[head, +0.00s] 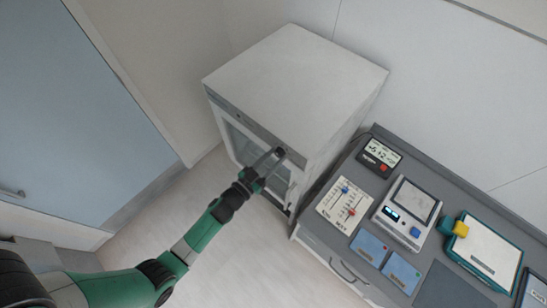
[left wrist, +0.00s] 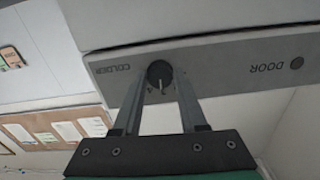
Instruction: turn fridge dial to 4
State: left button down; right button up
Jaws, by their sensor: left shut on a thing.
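The white fridge (head: 296,78) stands against the wall, its glass door facing my left arm. In the left wrist view its grey control strip (left wrist: 215,72) appears upside down, with the words COLDER and DOOR. The small dark round dial (left wrist: 158,70) with a pale pointer line sits beside COLDER. My left gripper (head: 272,158) is at the front upper edge of the fridge. In the left wrist view its two fingers close on the dial from both sides. The number the dial points to cannot be read. My right gripper is not in view.
A grey counter (head: 440,288) to the right of the fridge holds a small display device (head: 379,157), a slider card (head: 345,205), a scale (head: 408,212), blue cards (head: 402,272) and a clipboard (head: 485,254). A blue door (head: 70,110) is at the left. Open floor lies before the fridge.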

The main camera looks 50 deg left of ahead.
pick_arm(q)
jog(key=shift+m+b, duration=0.35)
jog(key=shift+m, duration=2.75)
jog(key=shift+c, duration=2.3)
grip_release()
jog(key=s+d+p, duration=0.1)
jog(key=s, duration=1)
jog(key=shift+s, duration=0.3)
jog(key=shift+d+p, duration=0.1)
jog(key=shift+p, duration=0.2)
